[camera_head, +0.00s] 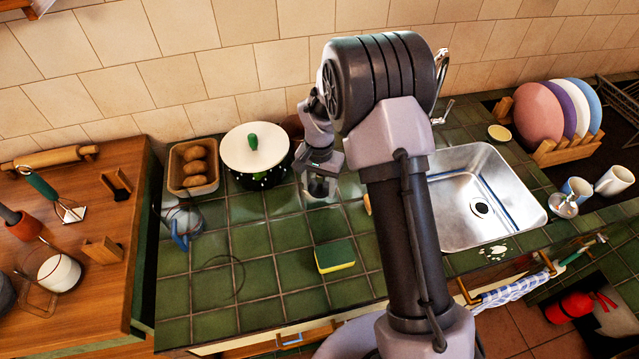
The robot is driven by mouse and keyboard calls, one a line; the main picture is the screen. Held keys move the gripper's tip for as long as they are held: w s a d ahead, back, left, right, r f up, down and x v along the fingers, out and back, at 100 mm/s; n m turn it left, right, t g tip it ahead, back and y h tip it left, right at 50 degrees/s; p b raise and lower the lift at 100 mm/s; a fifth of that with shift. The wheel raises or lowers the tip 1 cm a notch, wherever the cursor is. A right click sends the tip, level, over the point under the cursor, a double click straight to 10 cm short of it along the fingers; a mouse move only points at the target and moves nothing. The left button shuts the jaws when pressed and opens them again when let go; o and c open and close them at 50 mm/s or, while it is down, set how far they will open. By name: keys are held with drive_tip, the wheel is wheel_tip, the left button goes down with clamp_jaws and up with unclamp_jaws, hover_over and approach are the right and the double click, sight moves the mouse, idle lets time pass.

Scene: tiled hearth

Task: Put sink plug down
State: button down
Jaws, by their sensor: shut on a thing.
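My gripper (319,188) is over the green tiled counter (262,238), in front of the lidded pot and to the left of my arm's dark column. It points down with its fingers shut on a small dark thing, taken as the sink plug. The fingers hide most of it, so its shape is unclear. I cannot tell whether it touches the tiles. The steel sink (510,207) is to the right behind my arm, with its drain open to view.
A yellow and green sponge (335,257) lies in front of my gripper. A white-lidded pot (254,150) and a bin of potatoes (194,168) stand behind and left. Tiles left of the sponge are mostly clear.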

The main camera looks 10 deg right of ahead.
sight(320, 189)
drive_tip(key=shift+f, duration=1.4)
drive_tip(key=shift+f+b, duration=0.45)
drive_tip(key=shift+b, duration=0.15)
drive_tip(key=c, duration=0.5)
unclamp_jaws()
